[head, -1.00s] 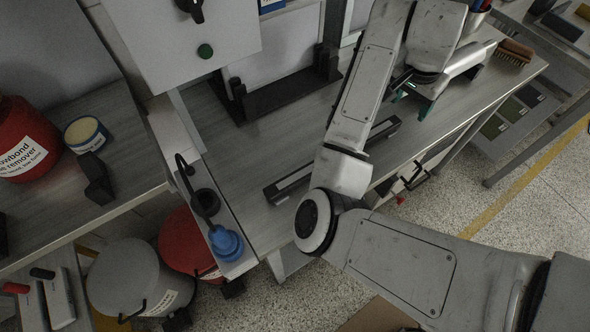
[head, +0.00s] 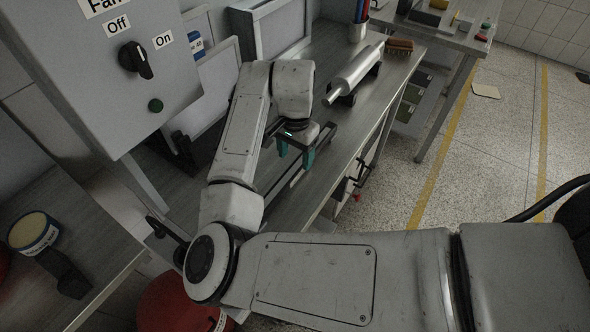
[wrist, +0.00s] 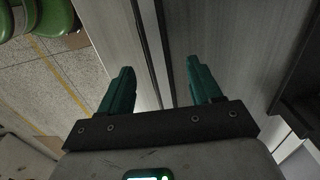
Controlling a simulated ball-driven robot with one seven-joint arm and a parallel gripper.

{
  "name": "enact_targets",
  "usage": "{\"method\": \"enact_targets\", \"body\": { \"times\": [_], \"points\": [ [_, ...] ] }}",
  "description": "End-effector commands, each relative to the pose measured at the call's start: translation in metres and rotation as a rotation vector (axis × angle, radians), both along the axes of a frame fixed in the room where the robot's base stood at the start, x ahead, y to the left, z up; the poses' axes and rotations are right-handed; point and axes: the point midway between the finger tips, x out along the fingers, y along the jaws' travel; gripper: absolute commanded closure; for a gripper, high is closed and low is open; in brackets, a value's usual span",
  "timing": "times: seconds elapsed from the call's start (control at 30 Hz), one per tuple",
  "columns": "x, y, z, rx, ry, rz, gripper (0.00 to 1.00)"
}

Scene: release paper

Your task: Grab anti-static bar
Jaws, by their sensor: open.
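The anti-static bar seems to be the long, narrow dark bar (head: 326,137) lying lengthwise on the workbench in the head view. My arm and gripper hide part of it. My gripper (head: 295,157) has green fingers, pointing down over the bar, open and empty. In the wrist view, a long strip with dark edges, which looks like the bar (wrist: 152,45), runs between the spread fingers of my gripper (wrist: 160,66). I cannot tell how high the fingers are above it.
A metal roller (head: 352,76) rests on dark supports farther along the workbench (head: 375,100). A brush (head: 398,46) and a pen cup (head: 357,32) stand at its far end. A grey switch box (head: 120,70) is at the left. Speckled floor (head: 480,150) lies to the right.

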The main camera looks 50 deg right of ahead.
Motion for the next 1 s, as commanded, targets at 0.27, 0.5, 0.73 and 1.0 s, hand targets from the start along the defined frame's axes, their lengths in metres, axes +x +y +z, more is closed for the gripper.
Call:
{"method": "enact_targets", "body": {
  "times": [0.27, 0.5, 0.73, 1.0],
  "points": [
    [-0.002, 0.001, -0.035, 0.001, 0.001, 0.002, 0.36],
    [-0.001, 0.001, -0.051, 0.0, -0.001, 0.001, 0.36],
    [-0.001, 0.001, -0.051, -0.001, -0.001, 0.001, 0.43],
    [-0.001, 0.001, -0.05, -0.001, -0.001, 0.001, 0.69]
  ]
}}
